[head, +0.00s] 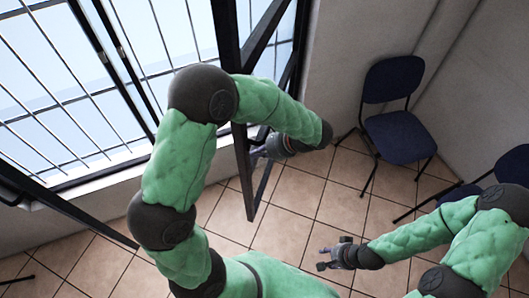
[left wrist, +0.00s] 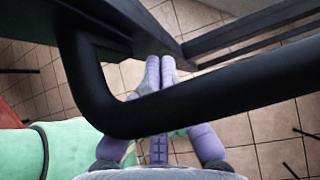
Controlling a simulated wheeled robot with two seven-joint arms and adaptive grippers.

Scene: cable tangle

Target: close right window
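The right window (head: 238,90) is a dark-framed sash that stands swung open into the room in the head view. My left arm reaches over it, and my left gripper (head: 259,153) is beside the sash's lower part, partly hidden by the frame. In the left wrist view, the purple fingers (left wrist: 160,66) lie side by side with their tips together and nothing seen between them. A thick black curved bar (left wrist: 200,105), like a handle, crosses in front of them; contact is unclear. My right gripper (head: 335,256) hangs over the floor, away from the window, too small to read.
A barred window opening (head: 75,85) fills the upper left. Another dark frame (head: 65,207) juts into the room at lower left. A blue chair (head: 397,130) stands by the right wall, with another (head: 513,165) at the right edge. Tiled floor (head: 285,225) is clear below the sash.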

